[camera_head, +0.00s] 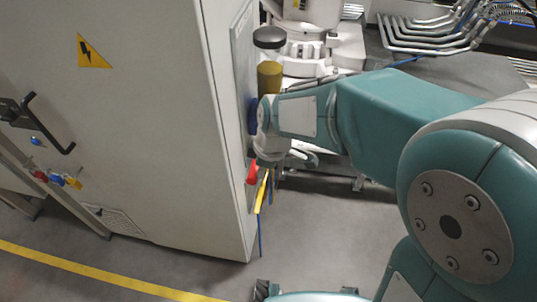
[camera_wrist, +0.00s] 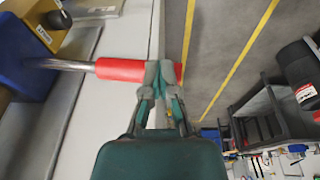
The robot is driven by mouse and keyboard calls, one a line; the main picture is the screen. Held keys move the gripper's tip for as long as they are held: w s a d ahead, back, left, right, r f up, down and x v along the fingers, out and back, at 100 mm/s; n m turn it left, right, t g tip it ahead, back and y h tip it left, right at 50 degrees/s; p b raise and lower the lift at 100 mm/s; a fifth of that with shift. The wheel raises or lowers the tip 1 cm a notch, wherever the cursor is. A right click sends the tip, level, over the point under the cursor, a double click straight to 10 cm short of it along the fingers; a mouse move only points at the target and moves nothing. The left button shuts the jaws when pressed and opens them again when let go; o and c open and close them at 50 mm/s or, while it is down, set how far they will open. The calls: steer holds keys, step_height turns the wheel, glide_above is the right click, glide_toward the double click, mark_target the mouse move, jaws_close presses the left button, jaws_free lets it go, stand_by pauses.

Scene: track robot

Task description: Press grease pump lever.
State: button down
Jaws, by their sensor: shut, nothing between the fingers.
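The grease pump is mounted on the side of the cabinet in the head view, with a black cap (camera_head: 269,37), an amber reservoir (camera_head: 270,76) and a blue body (camera_head: 253,116) partly hidden by my arm. The lever's red handle (camera_head: 252,173) sticks out below it. In the wrist view, the red handle (camera_wrist: 122,69) sits on a metal rod (camera_wrist: 68,64) coming from the blue body (camera_wrist: 22,62). My gripper (camera_wrist: 166,73) is shut and empty, its fingertips at the handle's free end. They seem to touch it, but contact is not certain.
The grey cabinet (camera_head: 130,130) stands close on the left with a black door handle (camera_head: 45,125). A yellow strip (camera_head: 262,192) hangs beside the red handle. Metal pipes (camera_head: 425,35) lie at the back right. The floor (camera_head: 310,235) in front is mostly clear.

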steer(key=s+v, duration=0.1)
steer(key=v, duration=0.7)
steer(key=shift+r, duration=0.2)
steer(key=shift+a, duration=0.2)
